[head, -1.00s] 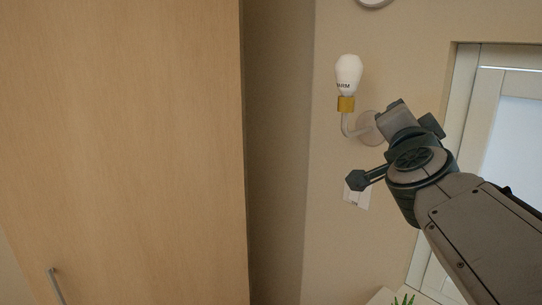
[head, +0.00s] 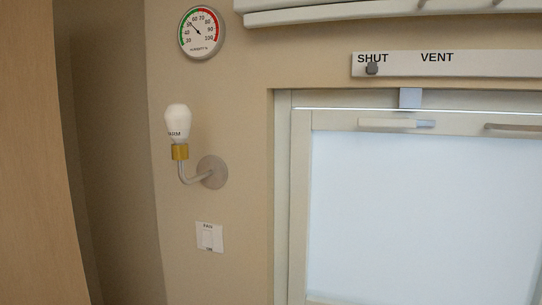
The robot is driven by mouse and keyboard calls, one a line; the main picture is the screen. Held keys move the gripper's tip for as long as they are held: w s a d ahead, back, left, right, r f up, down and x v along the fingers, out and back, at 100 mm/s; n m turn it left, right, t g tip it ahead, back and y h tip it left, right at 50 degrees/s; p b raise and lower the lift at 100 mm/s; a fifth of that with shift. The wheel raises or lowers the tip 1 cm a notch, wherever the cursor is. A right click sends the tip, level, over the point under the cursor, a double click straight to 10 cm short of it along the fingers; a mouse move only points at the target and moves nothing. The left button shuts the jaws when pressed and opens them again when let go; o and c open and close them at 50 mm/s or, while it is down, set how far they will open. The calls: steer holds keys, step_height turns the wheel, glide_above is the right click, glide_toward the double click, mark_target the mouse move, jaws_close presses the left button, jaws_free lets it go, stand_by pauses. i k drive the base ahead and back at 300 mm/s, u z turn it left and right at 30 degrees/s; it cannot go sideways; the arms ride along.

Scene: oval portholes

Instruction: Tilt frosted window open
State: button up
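The frosted window (head: 420,215) is at the right of the head view, with a pale frame and a milky pane. It looks closed in its frame. A light handle (head: 396,124) lies level along its top rail, and part of a second, darker bar (head: 513,127) shows further right. Above the window is a plate (head: 455,64) marked SHUT and VENT. A round grey knob (head: 372,69) on it sits at SHUT. A small grey-blue block (head: 410,98) is at the top of the frame. My gripper is not in view.
A wall lamp (head: 178,123) sticks out left of the window. A FAN switch (head: 209,237) is below it and a humidity dial (head: 201,32) above. A wooden cabinet side (head: 30,160) stands at the far left. A white ledge or housing (head: 370,10) runs along the top.

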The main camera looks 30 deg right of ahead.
mark_target(449, 212)
steer(key=z, duration=1.7)
steer(key=k, duration=0.5)
steer(key=u, duration=0.5)
steer(key=i, duration=0.75)
steer(key=z, duration=0.8)
